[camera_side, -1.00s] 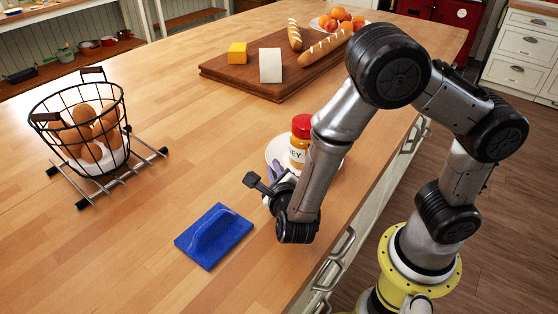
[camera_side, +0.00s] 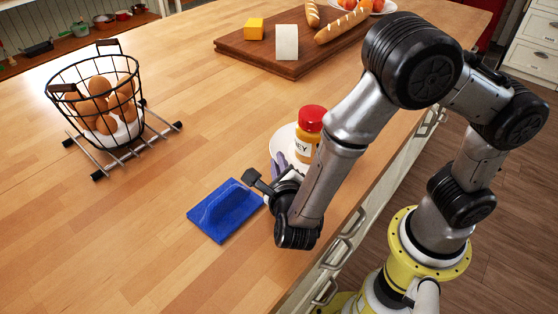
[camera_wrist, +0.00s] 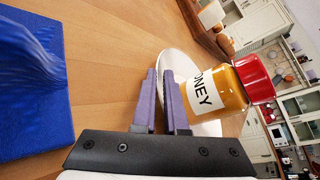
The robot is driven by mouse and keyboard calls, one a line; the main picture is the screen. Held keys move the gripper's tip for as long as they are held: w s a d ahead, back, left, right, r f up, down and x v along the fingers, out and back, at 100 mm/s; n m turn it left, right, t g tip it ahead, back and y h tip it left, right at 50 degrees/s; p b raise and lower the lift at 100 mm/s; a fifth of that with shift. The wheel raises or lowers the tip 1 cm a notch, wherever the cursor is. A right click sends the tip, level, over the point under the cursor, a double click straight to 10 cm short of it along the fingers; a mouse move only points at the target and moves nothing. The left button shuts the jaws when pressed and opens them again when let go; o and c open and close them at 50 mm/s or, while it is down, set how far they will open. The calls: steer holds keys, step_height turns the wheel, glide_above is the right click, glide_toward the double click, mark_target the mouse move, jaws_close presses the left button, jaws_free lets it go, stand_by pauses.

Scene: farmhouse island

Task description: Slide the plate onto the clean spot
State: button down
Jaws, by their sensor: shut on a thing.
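A white round plate (camera_side: 284,137) lies on the wooden counter and carries a honey jar (camera_side: 306,147) with a red lid. My gripper (camera_side: 279,164) is at the plate's near left rim, its purple fingers shut on it. In the wrist view the fingers (camera_wrist: 160,73) stand close together at the edge of the plate (camera_wrist: 175,60), with the honey jar (camera_wrist: 217,91) upright on the plate behind them. My arm hides part of the plate. I cannot make out a marked clean spot on the counter.
A wire egg basket on a rack (camera_side: 97,113) stands at the left, and a wooden board with bread and cheese (camera_side: 262,62) lies behind. The counter's edge is at the right.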

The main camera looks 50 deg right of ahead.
steer(key=c, duration=0.9)
jaws_free()
steer(key=v, duration=0.5)
steer(key=shift+s+a, duration=0.15)
steer(key=shift+a, duration=0.05)
steer(key=r, duration=0.7)
steer(key=shift+d, duration=0.25)
